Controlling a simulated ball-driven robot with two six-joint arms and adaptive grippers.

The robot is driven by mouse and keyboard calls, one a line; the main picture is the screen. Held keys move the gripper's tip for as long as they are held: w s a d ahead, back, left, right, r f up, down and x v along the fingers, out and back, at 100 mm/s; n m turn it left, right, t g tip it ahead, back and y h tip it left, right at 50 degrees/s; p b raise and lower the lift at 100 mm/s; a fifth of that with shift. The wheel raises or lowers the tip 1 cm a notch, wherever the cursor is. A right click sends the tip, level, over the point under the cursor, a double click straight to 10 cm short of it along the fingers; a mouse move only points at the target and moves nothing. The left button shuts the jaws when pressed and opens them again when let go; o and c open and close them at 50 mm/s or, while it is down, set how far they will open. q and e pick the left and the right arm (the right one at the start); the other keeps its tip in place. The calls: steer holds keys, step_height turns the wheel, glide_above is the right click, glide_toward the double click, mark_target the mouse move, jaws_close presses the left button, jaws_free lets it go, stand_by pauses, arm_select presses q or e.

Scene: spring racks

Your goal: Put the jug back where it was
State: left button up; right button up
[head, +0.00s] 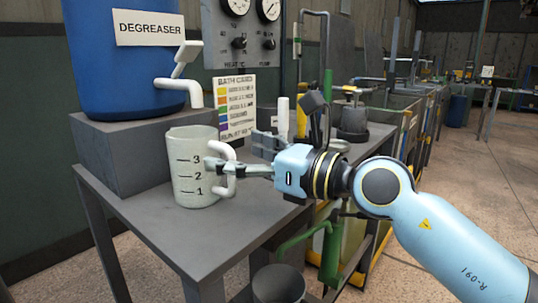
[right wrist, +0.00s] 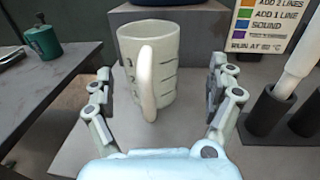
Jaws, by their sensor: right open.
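The jug (head: 190,172) is pale grey-green with marks 1, 2 and 3. It stands upright on the grey metal table (head: 215,232), just in front of the grey block under the degreaser drum. Its handle faces my right gripper (head: 236,156). The gripper is open, with its fingers spread to either side of the handle. In the right wrist view the jug (right wrist: 165,50) sits between and beyond the fingers, and neither finger visibly touches it. I cannot see what is inside the jug. My left gripper is out of view.
The blue degreaser drum (head: 120,55) sits on a grey block (head: 130,150), its white tap (head: 190,88) above and behind the jug. A colour-coded sign (head: 236,105) stands behind. Dark holders (right wrist: 268,110) with a white rod are close right of the gripper. The table front is clear.

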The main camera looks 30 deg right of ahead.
steer(key=p+v, duration=0.1)
steer(key=v, duration=0.6)
steer(key=shift+p, duration=0.3)
steer(key=shift+s, duration=0.1)
